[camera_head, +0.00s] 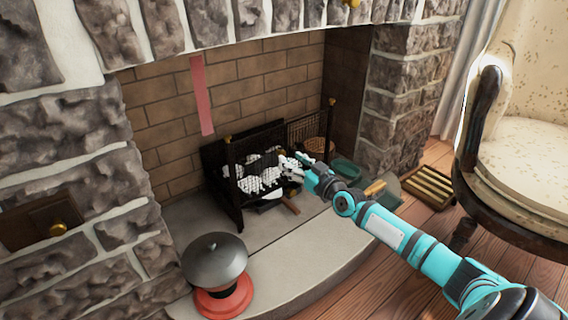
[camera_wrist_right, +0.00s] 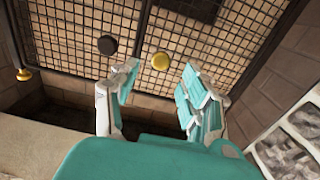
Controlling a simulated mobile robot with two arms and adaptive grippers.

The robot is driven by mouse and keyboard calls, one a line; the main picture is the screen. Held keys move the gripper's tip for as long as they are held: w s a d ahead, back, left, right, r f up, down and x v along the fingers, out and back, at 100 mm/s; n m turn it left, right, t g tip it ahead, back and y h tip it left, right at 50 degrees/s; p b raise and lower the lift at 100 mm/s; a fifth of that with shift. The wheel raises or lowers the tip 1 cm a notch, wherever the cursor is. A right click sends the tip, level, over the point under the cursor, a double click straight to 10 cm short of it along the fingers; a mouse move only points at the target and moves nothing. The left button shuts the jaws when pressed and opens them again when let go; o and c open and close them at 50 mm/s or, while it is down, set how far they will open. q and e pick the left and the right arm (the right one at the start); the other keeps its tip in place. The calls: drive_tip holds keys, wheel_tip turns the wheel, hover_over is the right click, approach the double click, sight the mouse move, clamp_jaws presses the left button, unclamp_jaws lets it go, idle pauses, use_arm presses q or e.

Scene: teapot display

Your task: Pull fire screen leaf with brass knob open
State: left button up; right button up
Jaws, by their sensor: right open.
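The black mesh fire screen (camera_head: 233,185) stands in the fireplace opening; it also fills the upper right wrist view (camera_wrist_right: 70,30). In that view a round brass knob (camera_wrist_right: 160,61) sits on the mesh, with a dark knob (camera_wrist_right: 108,45) to its left. My right gripper (camera_wrist_right: 157,82) is open and empty. Its fingertips lie either side of the brass knob in the picture; I cannot tell how far short of it they are. In the head view my right gripper (camera_head: 291,163) is in front of the screen and hides part of it. My left gripper is not in view.
A red-based pot with a grey lid (camera_head: 215,258) stands on the stone hearth (camera_head: 290,240) at the front left. An armchair (camera_head: 530,150) and a slatted wooden tray (camera_head: 428,186) are at the right. A green dish (camera_head: 346,170) and a basket (camera_head: 319,146) lie near the screen.

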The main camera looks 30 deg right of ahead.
sight(283, 154)
drive_tip(key=shift+w+a+b, duration=0.15)
drive_tip(key=shift+w+b, duration=0.75)
drive_tip(key=shift+w, duration=1.4)
clamp_jaws()
